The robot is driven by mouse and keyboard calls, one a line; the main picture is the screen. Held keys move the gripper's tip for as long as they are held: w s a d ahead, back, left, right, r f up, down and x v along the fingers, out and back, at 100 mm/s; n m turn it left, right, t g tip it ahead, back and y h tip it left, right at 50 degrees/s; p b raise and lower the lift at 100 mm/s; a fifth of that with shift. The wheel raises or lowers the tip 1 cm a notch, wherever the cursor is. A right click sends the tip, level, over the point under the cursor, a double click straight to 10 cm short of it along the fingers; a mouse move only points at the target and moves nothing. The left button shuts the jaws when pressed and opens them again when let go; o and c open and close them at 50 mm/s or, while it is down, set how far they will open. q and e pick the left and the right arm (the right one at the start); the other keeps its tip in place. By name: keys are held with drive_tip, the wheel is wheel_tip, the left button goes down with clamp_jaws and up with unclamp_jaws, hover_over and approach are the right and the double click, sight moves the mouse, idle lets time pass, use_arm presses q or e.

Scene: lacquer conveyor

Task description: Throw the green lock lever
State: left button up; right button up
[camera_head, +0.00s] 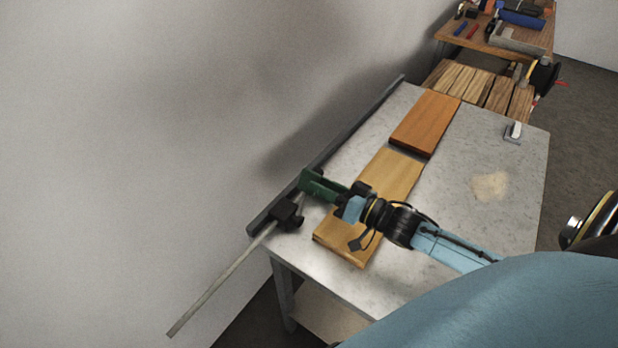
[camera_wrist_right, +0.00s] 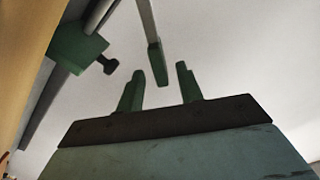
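The green lock piece (camera_head: 318,185) sits on the dark rail at the table's wall-side edge. In the right wrist view, its green block (camera_wrist_right: 76,44) with a small knob is on the grey bar, upper left. A thin grey arm with a green end (camera_wrist_right: 156,62) points down from the top and appears between my right fingers. My right gripper (camera_head: 350,198) is beside the green piece. In the right wrist view its two fingers (camera_wrist_right: 160,76) are apart, with a gap on each side of the green end; contact is not visible. My left gripper is out of view.
A black block (camera_head: 288,215) sits on the rail, with a long grey bar (camera_head: 220,281) reaching past the table's edge. Two wooden boards, one light (camera_head: 388,180) and one reddish (camera_head: 425,122), lie on the grey table (camera_head: 465,150). A small white item (camera_head: 514,131) stands at the right.

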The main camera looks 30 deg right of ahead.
sight(309, 179)
drive_tip(key=x, duration=0.3)
drive_tip(key=shift+w+a, duration=0.15)
drive_tip(key=shift+w, duration=0.15)
drive_tip(key=shift+w+a, duration=0.15)
drive_tip(key=shift+w, duration=0.2)
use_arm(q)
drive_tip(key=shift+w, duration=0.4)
use_arm(e)
clamp_jaws()
